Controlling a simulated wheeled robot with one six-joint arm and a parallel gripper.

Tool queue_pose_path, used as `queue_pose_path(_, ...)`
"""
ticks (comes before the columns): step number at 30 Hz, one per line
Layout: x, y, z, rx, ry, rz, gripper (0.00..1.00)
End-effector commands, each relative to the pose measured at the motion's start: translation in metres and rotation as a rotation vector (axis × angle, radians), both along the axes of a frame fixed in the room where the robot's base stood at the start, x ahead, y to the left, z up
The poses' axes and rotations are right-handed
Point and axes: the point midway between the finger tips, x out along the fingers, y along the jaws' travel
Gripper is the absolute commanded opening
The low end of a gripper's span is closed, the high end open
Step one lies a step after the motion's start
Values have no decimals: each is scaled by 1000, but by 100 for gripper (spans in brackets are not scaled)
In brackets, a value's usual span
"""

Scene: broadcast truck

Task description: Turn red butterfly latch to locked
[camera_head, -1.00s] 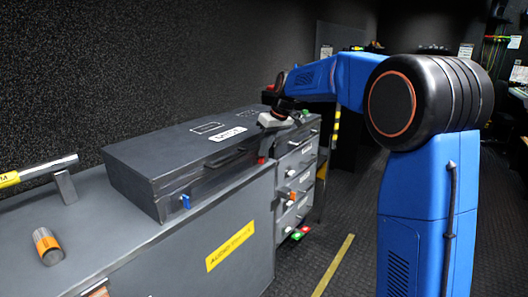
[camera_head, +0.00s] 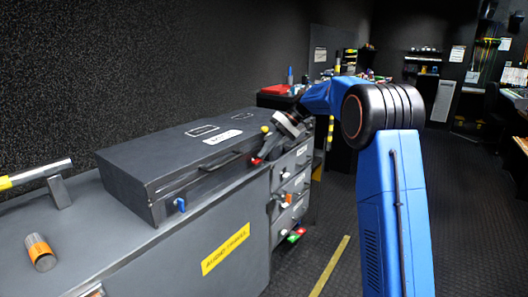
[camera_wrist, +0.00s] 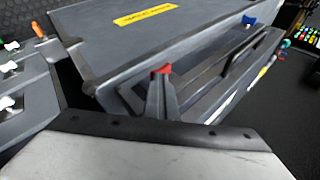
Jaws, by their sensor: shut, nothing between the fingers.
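The red butterfly latch (camera_head: 257,161) is on the front of the dark grey case (camera_head: 135,165), near its right end. In the wrist view the red latch (camera_wrist: 163,69) shows as a small red patch just beyond my fingertips. My gripper (camera_head: 267,150) is tilted down beside the latch at the case's right end. In the wrist view my gripper (camera_wrist: 163,80) has its fingers together and empty, with the tips at or very near the latch. I cannot tell whether they touch it. The fingers hide part of the latch, and its turn angle is unclear.
A blue latch (camera_head: 180,204) is on the case's left front. The case sits on a grey cabinet (camera_head: 150,270) with a yellow label (camera_head: 225,249). Floor at right is open.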

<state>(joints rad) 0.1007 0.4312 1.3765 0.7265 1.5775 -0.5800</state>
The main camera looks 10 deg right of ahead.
Motion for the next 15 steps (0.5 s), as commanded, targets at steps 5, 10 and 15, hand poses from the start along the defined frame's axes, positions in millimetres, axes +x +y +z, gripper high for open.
queue_pose_path(5, 3, -3, -5, -3, 0, -3, 0)
queue_pose_path(10, 4, -5, -8, -5, 0, -4, 0)
queue_pose_path(15, 5, -6, -10, -7, 0, -5, 0)
